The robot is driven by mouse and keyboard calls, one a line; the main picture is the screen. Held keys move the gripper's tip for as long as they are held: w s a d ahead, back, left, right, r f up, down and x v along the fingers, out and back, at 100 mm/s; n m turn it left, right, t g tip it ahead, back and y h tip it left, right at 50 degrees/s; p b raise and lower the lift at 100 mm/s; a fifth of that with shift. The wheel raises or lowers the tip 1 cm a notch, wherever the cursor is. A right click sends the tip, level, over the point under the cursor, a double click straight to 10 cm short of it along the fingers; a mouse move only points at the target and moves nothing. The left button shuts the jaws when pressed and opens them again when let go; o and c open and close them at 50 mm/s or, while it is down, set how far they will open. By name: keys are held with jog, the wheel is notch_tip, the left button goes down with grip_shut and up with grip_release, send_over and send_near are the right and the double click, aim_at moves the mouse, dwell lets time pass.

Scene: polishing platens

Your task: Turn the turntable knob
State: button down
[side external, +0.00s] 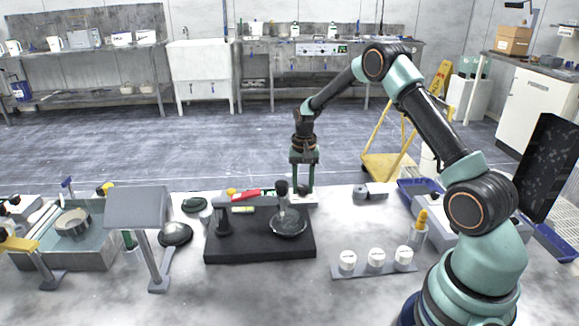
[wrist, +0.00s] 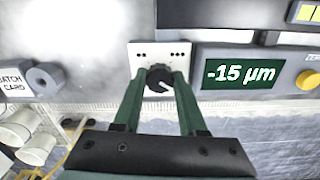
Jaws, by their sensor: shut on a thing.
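The turntable knob (wrist: 157,84) is dark and round, with a pale notch, on a white plate (wrist: 143,54) in the wrist view. My gripper (wrist: 160,76) points at it, its two green fingers on either side and shut on the knob. In the side view my gripper (side external: 304,187) reaches down behind the black platen base (side external: 258,249), and the knob cannot be made out there. A dark round platen (side external: 289,227) sits on that base, with a dark upright post above it.
A green display (wrist: 240,74) reading -15 µm and a yellow button (wrist: 308,80) are right of the knob. A grey batch card holder (wrist: 44,78) is at left. In the side view, a rack of white jars (side external: 375,267) stands front right and a grey basin (side external: 88,257) at left.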

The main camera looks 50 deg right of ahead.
aim_at(303, 187)
jog(key=shift+m, duration=0.7)
jog(key=shift+c, duration=2.3)
grip_release()
notch_tip(303, 187, up, 12)
jog(key=shift+r, duration=0.15)
